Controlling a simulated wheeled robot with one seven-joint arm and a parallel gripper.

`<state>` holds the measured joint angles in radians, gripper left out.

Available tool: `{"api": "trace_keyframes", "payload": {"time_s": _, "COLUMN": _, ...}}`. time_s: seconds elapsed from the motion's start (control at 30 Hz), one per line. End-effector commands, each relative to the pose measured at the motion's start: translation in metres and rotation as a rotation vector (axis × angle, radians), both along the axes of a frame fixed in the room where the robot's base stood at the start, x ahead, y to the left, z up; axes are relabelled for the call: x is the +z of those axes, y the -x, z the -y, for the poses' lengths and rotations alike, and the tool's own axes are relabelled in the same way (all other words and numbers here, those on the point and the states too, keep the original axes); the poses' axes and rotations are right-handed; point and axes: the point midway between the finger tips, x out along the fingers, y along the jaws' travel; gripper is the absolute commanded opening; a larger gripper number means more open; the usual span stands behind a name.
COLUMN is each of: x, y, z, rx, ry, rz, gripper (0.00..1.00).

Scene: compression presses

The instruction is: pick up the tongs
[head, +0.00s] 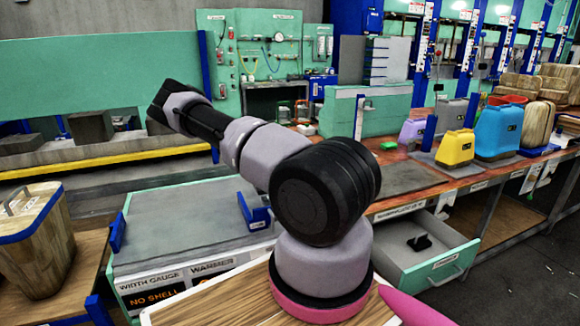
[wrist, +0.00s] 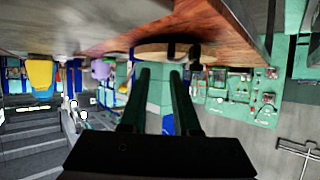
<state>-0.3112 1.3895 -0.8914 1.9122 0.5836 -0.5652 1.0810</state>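I cannot make out the tongs for certain in either view. A small black object (head: 419,242) lies in the open drawer (head: 440,262) under the bench in the head view; it is too small to name. My arm reaches up and left in the head view, its dark end over the left side. In the wrist view, which looks upside down, the two dark fingers of my gripper (wrist: 160,75) stand apart with nothing visible between them. A dark curved shape (wrist: 182,46) shows beyond the fingertips against a wooden surface; I cannot tell what it is.
A grey-topped cabinet (head: 180,225) stands in front, a handled wooden box (head: 35,245) at left. The workbench (head: 450,183) carries yellow (head: 455,148) and blue (head: 497,133) containers. A yellow rail (head: 100,161) crosses the left. Grey floor is open at right.

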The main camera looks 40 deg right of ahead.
Motion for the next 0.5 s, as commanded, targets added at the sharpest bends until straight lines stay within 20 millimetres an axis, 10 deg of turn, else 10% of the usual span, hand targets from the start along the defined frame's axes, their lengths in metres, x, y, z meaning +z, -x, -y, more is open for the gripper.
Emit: {"api": "trace_keyframes", "payload": {"time_s": 0.5, "x": -0.023, "y": -0.021, "z": 0.034, "rx": 0.047, "ry": 0.063, "rz": 0.000, "gripper": 0.30}}
